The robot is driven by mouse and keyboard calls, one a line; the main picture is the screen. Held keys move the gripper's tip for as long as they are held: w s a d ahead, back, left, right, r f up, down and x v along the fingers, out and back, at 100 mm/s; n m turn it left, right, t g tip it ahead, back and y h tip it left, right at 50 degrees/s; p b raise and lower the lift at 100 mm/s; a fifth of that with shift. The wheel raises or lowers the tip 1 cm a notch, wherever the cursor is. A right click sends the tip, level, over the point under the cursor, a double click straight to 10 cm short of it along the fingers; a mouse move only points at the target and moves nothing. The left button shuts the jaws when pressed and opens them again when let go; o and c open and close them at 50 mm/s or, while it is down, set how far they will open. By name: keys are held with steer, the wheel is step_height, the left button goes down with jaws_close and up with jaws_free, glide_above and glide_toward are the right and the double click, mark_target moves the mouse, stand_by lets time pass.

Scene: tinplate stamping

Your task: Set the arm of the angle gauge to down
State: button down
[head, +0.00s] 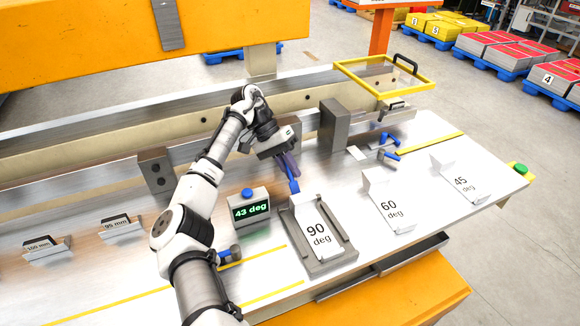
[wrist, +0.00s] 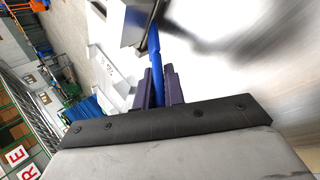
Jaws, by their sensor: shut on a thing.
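The angle gauge's blue arm (head: 294,186) slants up from the back of the grey fixture (head: 347,258) that holds the white 90 deg piece (head: 317,232). My gripper (head: 289,170) is shut on the upper part of this arm. In the wrist view, the blue arm (wrist: 155,50) runs between the dark purple fingers (wrist: 158,86). A display box (head: 250,210) with a blue button on top stands just left of the fixture and reads 43 deg in green. The arm's pivot is hard to make out.
White 60 deg (head: 388,205) and 45 deg (head: 458,180) pieces stand to the right. A grey upright block (head: 333,124) is close behind my gripper. Blue-handled parts (head: 388,146) and a yellow-framed clear guard (head: 385,75) are at the back right.

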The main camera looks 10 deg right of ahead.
steer(key=shift+w+a+f+n+g+h, duration=0.15)
steer(key=shift+w+f+g, duration=0.15)
steer(key=shift+f+g, duration=0.3)
steer(key=shift+w+d+f+n+g+h, duration=0.15)
steer(key=shift+w+f+g, duration=0.1)
steer(key=shift+f+g, duration=0.3)
steer(key=shift+a, duration=0.1)
steer(key=c, duration=1.5)
jaws_free()
steer(key=shift+r, duration=0.2)
